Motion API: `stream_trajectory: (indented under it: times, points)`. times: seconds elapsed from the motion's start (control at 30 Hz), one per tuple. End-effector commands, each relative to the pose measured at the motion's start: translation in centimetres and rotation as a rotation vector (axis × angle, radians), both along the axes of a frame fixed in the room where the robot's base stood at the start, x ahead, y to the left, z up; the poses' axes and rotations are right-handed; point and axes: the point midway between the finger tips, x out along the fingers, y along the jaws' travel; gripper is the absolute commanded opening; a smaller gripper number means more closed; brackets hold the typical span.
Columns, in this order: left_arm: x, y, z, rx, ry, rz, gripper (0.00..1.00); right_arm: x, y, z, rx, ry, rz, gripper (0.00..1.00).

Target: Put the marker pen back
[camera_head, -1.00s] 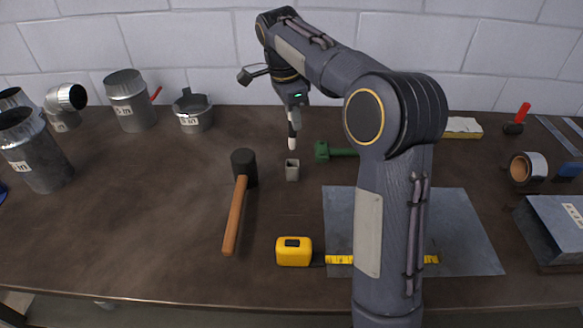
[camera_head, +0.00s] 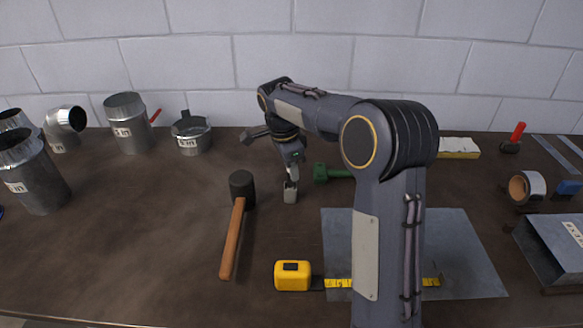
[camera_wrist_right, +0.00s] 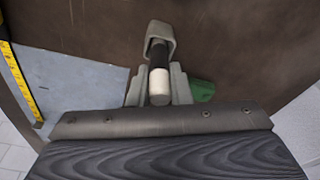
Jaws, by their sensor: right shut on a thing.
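The marker pen (camera_wrist_right: 159,78) is white with a black end. My right gripper (camera_wrist_right: 159,92) is shut on it, and the pen's black end is at the mouth of a small grey holder (camera_wrist_right: 160,38). In the head view the holder (camera_head: 290,196) stands on the bench, with my right gripper (camera_head: 292,174) directly above it. The pen looks roughly upright and its tip is inside or at the holder's opening; how deep is hidden. My left gripper does not show.
A black-headed mallet (camera_head: 241,186) lies left of the holder and a green tool (camera_head: 322,173) lies close on its right. A yellow tape measure (camera_head: 292,276) extends over a metal sheet (camera_head: 461,250) in front. Duct pieces (camera_head: 126,124) stand at the back left.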

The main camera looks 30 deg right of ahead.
Motion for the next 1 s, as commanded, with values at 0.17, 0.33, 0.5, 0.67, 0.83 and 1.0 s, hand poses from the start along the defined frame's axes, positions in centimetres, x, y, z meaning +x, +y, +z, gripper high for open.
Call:
stream_trajectory:
  times: [0.17,0.33,0.5,0.67,0.83,1.0]
  points:
    - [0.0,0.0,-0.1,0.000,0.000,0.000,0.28,0.0,0.0,-0.2,0.000,0.001,0.001,0.31]
    - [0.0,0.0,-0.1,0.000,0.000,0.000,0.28,0.0,0.0,-0.2,0.000,0.001,0.001,0.40]
    - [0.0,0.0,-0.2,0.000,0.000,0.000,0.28,0.0,0.0,-0.3,0.000,0.001,0.001,0.40]
    - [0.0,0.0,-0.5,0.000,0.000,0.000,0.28,0.1,0.1,0.7,0.000,-0.003,0.000,0.40]
    - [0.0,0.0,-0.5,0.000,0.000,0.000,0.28,-0.1,0.7,3.7,0.000,-0.003,0.001,0.40]
    - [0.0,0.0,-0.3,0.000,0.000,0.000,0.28,-0.3,1.1,6.3,-0.001,-0.001,0.000,0.40]
